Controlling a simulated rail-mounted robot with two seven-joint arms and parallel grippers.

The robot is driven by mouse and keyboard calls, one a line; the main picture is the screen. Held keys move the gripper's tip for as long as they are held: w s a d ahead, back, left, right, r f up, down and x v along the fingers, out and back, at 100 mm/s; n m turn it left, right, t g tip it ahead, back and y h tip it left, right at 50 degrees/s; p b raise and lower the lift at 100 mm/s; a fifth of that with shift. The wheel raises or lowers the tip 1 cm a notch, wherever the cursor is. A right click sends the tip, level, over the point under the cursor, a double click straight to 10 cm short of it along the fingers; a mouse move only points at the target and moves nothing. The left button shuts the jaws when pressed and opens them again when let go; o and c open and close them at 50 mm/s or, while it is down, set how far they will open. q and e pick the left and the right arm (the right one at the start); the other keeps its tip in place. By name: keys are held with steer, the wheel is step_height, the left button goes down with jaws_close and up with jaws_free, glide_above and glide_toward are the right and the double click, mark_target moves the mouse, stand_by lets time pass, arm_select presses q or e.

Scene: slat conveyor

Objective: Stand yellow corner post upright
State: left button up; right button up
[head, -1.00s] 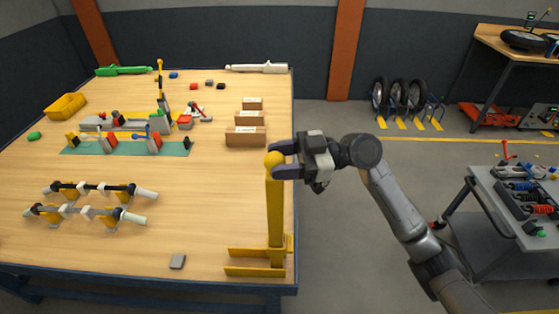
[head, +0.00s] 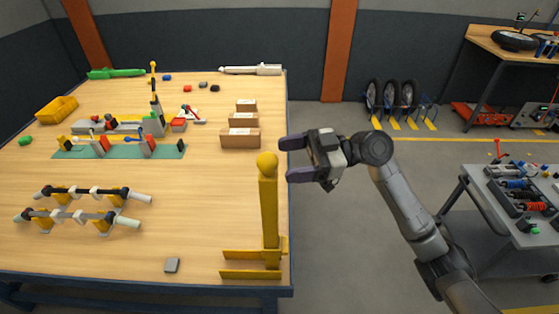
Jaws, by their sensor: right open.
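The yellow corner post (head: 268,213) stands upright near the right front edge of the wooden table. It has a round knob on top and flat feet at its base. My right gripper (head: 286,160) is open and empty, just right of the knob and apart from it. Its fingers point left toward the post, and the arm reaches in from the right over the floor beside the table. My left gripper is not in view.
The wooden table (head: 200,210) holds two black-and-white rods on yellow stands (head: 80,217) at left, a small grey block (head: 172,265) in front, cardboard boxes (head: 240,138) behind the post, and a green mat with parts (head: 120,152). A grey cart (head: 500,205) stands at right.

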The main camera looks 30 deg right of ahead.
steer(key=b+v, duration=0.1)
steer(key=v, duration=0.9)
steer(key=shift+d, duration=0.35)
